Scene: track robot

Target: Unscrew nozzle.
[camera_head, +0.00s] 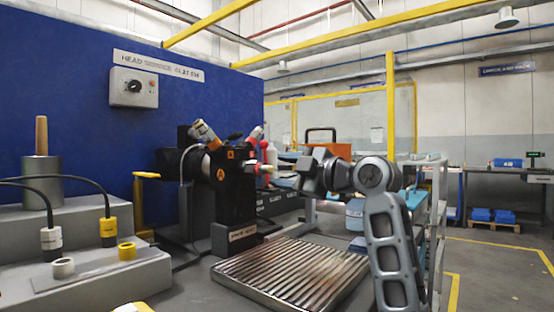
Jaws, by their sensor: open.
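A black fixture (232,195) with orange marks stands at the centre, in front of the blue panel. A small nozzle-like piece with a red part and a pale tip (265,169) sticks out of its right side. My gripper (287,178) comes in from the right, level with this piece and pointing left at it. Its jaws are open, and its fingertips are small and partly hidden. I cannot tell whether they are beside the nozzle or around it.
A ribbed metal tray (290,272) lies on the bench below my gripper. A blue panel (60,90) with a control box (133,88) rises behind. Open floor shows at the right.

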